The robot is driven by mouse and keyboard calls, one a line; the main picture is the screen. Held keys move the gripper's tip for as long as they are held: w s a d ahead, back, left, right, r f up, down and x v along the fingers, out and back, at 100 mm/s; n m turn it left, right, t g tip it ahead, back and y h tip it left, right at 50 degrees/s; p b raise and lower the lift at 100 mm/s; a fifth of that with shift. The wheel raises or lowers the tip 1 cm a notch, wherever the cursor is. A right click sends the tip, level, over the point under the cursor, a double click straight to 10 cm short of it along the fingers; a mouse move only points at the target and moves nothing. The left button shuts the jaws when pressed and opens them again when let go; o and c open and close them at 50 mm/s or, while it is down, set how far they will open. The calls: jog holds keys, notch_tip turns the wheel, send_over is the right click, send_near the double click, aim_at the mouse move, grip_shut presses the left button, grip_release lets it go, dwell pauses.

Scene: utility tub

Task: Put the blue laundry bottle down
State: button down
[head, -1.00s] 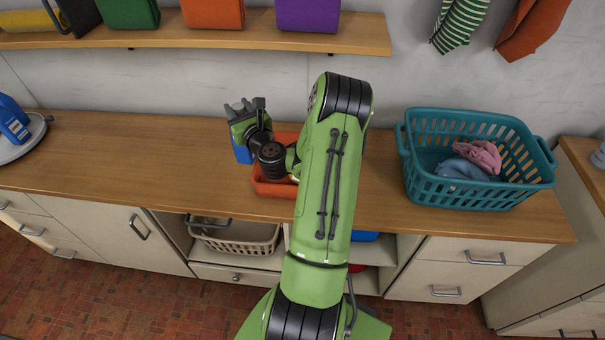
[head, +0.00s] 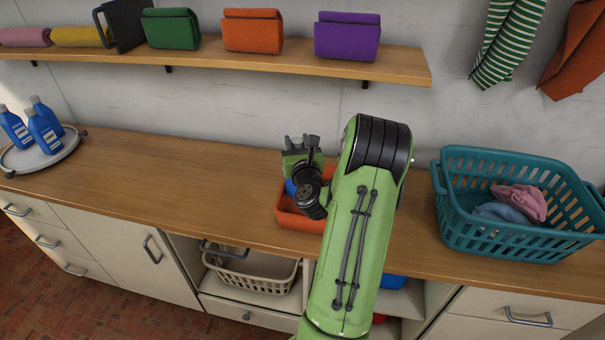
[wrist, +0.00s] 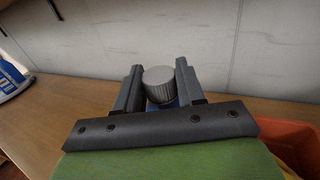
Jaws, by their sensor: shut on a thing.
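My gripper (wrist: 158,85) is shut on the grey ribbed cap of the blue laundry bottle (wrist: 166,104). Most of the bottle is hidden behind the gripper. In the head view, my gripper (head: 303,148) is over the counter, at the back left of the orange tub (head: 293,221). A small blue patch of the bottle (head: 290,187) shows below it, by the tub's back left edge. I cannot tell whether the bottle touches the counter or tub. The tub also shows at the lower right in the wrist view (wrist: 292,135).
Several blue bottles stand on a round grey tray (head: 70,142) at the far left of the wooden counter (head: 170,180). A teal basket (head: 505,228) with cloths stands at the right. The counter between tray and tub is clear. A shelf (head: 210,63) runs above.

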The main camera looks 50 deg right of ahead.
notch_tip(320, 180, down, 4)
jog(key=b, duration=0.3)
jog(key=c, duration=0.7)
grip_release()
jog(key=shift+f, duration=0.15)
